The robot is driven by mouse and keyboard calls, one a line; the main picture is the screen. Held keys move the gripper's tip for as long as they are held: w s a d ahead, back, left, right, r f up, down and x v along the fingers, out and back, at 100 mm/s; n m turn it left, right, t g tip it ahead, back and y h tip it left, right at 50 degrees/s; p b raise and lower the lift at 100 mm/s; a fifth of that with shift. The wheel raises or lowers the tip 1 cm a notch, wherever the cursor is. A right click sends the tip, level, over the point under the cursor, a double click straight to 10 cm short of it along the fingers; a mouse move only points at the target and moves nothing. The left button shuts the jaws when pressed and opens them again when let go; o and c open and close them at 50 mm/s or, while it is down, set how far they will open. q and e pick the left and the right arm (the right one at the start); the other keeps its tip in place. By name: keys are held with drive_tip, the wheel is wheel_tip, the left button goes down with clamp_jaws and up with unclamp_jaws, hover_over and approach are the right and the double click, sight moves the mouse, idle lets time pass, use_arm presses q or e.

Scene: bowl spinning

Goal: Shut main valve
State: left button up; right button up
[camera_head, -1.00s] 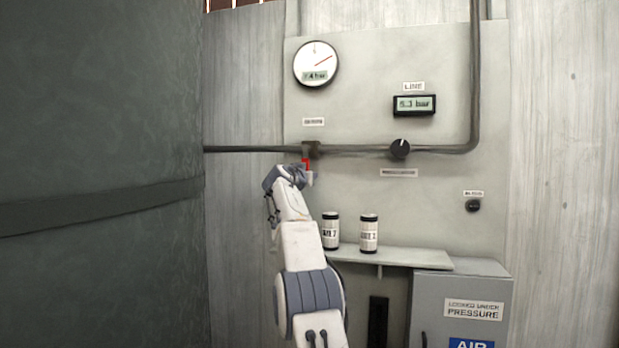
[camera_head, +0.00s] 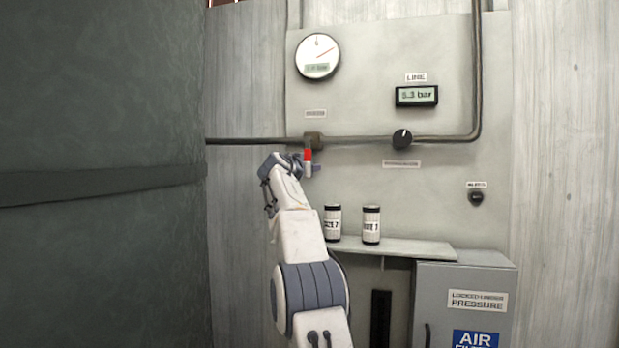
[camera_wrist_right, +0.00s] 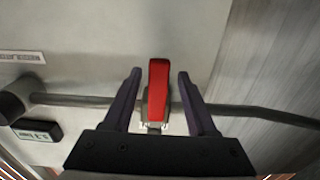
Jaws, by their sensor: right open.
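The main valve (camera_head: 314,139) sits on the horizontal pipe. Its red lever (camera_head: 308,155) hangs down from it, across the pipe's direction. In the head view my right gripper (camera_head: 310,168) is at the lever's lower end, partly hidden by my wrist. In the right wrist view the red lever (camera_wrist_right: 158,90) stands between the two dark fingers of my right gripper (camera_wrist_right: 160,76), with a gap on each side. The fingers are open and do not appear to touch it. My left gripper is not in view.
A dark knob (camera_head: 402,139) is on the pipe to the right. A round gauge (camera_head: 318,57) and a line display (camera_head: 416,96) reading about 5.3 bar are above. Two cans (camera_head: 371,224) stand on a shelf (camera_head: 420,248) beside my arm. A grey cabinet (camera_head: 440,300) is below right.

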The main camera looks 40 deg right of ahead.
drive_tip(key=b+v, duration=0.4)
drive_tip(key=v, duration=0.3)
drive_tip(key=shift+a, duration=0.2)
drive_tip(key=shift+s, duration=0.1)
